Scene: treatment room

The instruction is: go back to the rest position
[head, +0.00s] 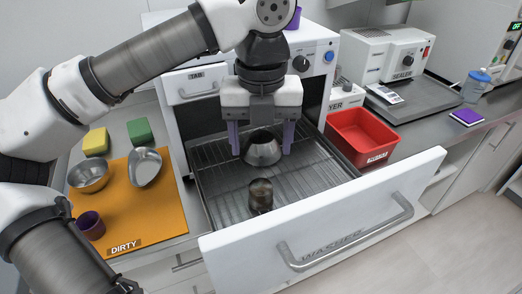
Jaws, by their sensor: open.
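My gripper (261,137) points down over the open washer drawer, with its two purple fingers spread wide. An upside-down metal bowl (262,152) shows between and just below the fingers. I cannot tell whether a finger touches it. A small dark metal cup (261,195) stands on the rack nearer the drawer front. My arm reaches in from the left and hides part of the back wall and the washer.
The washer drawer (325,235) is pulled out. Left, an orange mat marked DIRTY (150,213) holds a bowl (88,176), a metal scoop-like dish (145,167) and a purple cup (91,225). Yellow (96,141) and green (139,131) sponges lie behind. A red bin (361,137) stands right.

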